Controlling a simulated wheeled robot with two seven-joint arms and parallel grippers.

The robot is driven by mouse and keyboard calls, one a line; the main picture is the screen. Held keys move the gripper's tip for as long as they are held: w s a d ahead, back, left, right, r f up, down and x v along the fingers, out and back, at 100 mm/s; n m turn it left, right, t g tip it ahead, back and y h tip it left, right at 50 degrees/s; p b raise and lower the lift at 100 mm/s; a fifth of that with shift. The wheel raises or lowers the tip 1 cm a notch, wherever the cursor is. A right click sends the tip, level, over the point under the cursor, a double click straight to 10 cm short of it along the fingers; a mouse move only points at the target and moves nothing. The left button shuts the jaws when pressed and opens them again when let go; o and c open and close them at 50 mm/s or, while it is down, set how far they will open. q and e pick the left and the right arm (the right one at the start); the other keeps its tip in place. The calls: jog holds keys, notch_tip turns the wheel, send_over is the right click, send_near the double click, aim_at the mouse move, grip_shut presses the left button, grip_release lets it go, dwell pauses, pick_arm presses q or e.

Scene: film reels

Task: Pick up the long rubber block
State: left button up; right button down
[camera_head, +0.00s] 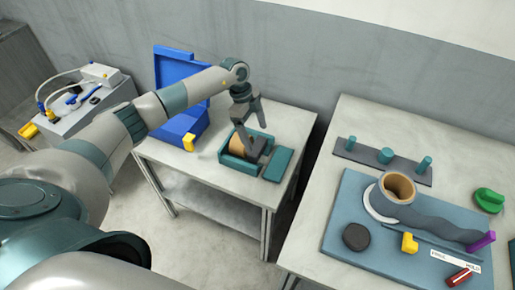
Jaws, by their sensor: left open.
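I cannot tell for sure which thing is the long rubber block. A small dark red block (460,277) lies at the lower right, at the front of the blue mat. My left gripper (250,138) is open and points down over a teal box (231,160) on the middle table. A tan round thing (237,146) sits in that box, partly hidden by the gripper fingers. Whether the fingers touch it cannot be told. A flat teal piece (278,165) lies beside the box on its right. My right gripper is not in view.
An open blue case (182,123) with a yellow piece (189,142) stands left of the box. On the right table are a blue mat (345,205), a tan roll (397,188), a black puck (356,237), a yellow block (409,243), a purple peg (481,241) and a peg rack (360,154). A gap separates the tables.

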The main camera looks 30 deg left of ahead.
aim_at(257, 145)
pick_arm(q)
jog(key=shift+f+p, duration=0.6)
jog(key=shift+f, duration=0.05)
jog(key=p+x, duration=0.1)
jog(key=x, duration=0.2)
jog(key=shift+s+a+f, duration=0.1)
jog(key=shift+a, duration=0.1)
jog(key=shift+f, duration=0.3)
jog(key=shift+d+f, duration=0.1)
jog(key=c, duration=0.8)
